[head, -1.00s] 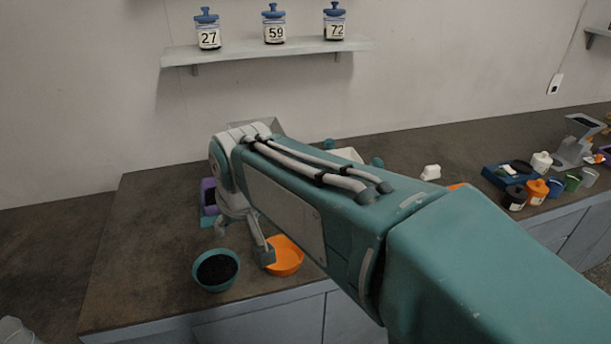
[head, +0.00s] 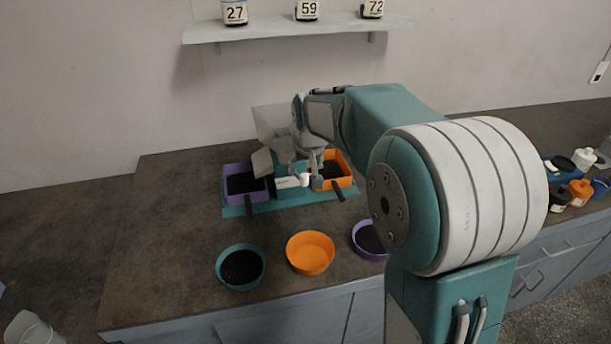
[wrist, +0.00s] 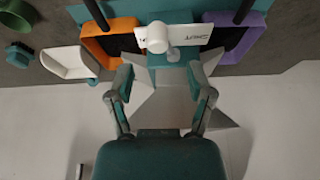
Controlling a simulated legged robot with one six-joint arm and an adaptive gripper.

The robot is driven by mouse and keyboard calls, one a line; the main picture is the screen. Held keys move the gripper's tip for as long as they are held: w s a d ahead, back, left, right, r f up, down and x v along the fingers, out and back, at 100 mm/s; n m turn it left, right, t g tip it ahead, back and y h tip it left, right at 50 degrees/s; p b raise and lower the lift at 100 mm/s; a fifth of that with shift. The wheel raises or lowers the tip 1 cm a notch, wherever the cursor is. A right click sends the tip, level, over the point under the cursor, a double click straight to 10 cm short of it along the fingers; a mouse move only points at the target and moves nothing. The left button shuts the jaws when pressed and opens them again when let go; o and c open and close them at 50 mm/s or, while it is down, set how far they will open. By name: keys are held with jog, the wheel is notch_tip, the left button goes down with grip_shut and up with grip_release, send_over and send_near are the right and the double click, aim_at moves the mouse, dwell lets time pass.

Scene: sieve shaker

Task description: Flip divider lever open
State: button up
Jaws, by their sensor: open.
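The sieve shaker has a teal base (head: 232,211), a purple tray (head: 232,198) on the left and an orange tray (head: 345,181) on the right, both with dark contents. A white lever-like piece (head: 290,182) sits at the front between the trays. It also shows in the wrist view (wrist: 158,38), with a round knob and a short arm. My gripper (wrist: 160,72) is open, its fingers pointing at the lever, which lies just beyond and between the fingertips. I see no clear contact. In the head view, my gripper (head: 302,176) is above the shaker's middle, partly hiding it.
Teal (head: 241,282), orange (head: 311,271) and purple (head: 362,252) bowls stand at the counter's front. Dark handles jut from both trays. Grey hopper panels (head: 272,122) rise behind. A white scoop-like container (wrist: 68,63) is beside the orange tray. The counter's left side is clear.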

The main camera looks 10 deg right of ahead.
aim_at(304, 175)
jog(key=x, duration=0.5)
jog(key=shift+w+d+f, duration=0.1)
jog(key=shift+w+f, duration=0.05)
jog(key=shift+f, duration=0.25)
grip_shut()
